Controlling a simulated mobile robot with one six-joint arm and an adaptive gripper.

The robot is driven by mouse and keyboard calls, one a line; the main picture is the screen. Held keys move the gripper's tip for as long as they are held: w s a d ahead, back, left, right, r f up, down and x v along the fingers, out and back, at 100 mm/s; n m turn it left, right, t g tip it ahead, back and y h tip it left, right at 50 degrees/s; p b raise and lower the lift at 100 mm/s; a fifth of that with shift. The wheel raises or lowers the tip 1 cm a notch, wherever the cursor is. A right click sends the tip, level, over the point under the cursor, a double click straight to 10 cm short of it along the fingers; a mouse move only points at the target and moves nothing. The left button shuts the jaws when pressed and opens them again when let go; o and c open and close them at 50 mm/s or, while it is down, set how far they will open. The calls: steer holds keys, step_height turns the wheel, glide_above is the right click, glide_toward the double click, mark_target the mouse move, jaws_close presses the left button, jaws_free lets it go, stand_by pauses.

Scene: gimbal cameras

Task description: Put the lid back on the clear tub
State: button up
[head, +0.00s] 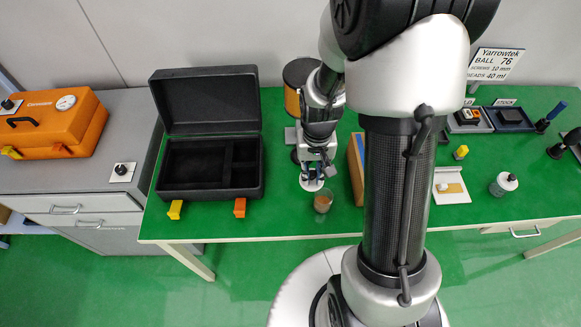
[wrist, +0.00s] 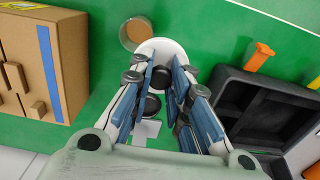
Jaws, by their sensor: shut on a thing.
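The clear tub (head: 322,203) stands on the green table near its front edge, with brownish contents visible. In the wrist view the tub (wrist: 132,35) is beyond my fingertips and a little to the left. My gripper (head: 312,174) is shut on the dark knob of the white round lid (head: 311,185), behind and slightly left of the tub in the head view. In the wrist view the lid (wrist: 176,47) sits at the fingertips, and its edge comes close to the tub's rim. My fingers hide part of the lid. Its height above the table is hard to tell.
An open black case (head: 206,189) stands left of my gripper, with orange (head: 239,207) and yellow (head: 175,209) pieces at its front. A brown box with a blue stripe (wrist: 75,65) stands on the other side. A dark-and-orange cylinder (head: 293,103) is behind.

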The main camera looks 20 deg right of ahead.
steer(key=s+d+f+b, duration=0.1)
steer(key=d+f+b, duration=0.3)
steer(key=f, duration=0.4)
steer(key=shift+s+f+b, duration=0.3)
steer(key=shift+f, duration=0.15)
stand_by(2.1)
steer(key=o, duration=0.8)
steer(key=shift+o, duration=0.6)
steer(key=o, duration=0.4)
